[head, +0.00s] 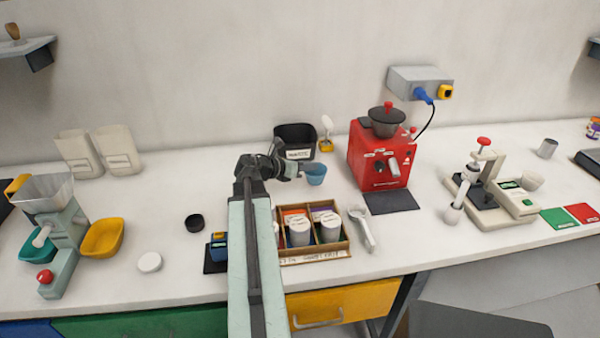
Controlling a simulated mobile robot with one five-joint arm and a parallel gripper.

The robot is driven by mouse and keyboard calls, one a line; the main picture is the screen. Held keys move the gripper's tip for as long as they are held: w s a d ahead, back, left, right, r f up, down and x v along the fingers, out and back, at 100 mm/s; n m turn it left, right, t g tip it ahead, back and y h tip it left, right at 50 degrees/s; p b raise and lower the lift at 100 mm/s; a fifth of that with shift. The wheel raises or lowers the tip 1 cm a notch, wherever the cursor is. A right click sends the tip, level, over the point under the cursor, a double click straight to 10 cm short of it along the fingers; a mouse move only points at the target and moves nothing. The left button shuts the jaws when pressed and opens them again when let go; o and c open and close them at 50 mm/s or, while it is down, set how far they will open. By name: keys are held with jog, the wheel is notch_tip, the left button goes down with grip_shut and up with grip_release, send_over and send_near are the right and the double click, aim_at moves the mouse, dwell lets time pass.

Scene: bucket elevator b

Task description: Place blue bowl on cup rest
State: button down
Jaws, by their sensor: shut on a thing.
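The blue bowl (316,176), small and cup-like, is at the end of my arm, left of the red machine (383,158). My gripper (300,171) is shut on the bowl's left side and holds it near upright, apparently above the counter. Its exact height is hard to tell. I cannot tell for sure which part is the cup rest.
A dark mat (391,201) lies before the red machine. A black bin (295,138) stands behind my gripper. A wooden box (340,245) with jars and a metal tool (363,232) are in front. A teal bowl (38,247) and a yellow bowl (102,238) are far left.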

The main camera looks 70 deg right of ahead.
aim_at(309, 173)
jog(key=f+b, duration=0.4)
jog(key=shift+s+d, duration=0.15)
jog(key=shift+d, duration=0.05)
jog(key=shift+w+r, duration=0.2)
jog(key=shift+w, duration=0.2)
jog(key=c, duration=1.4)
grip_release()
jog(key=shift+f, duration=0.1)
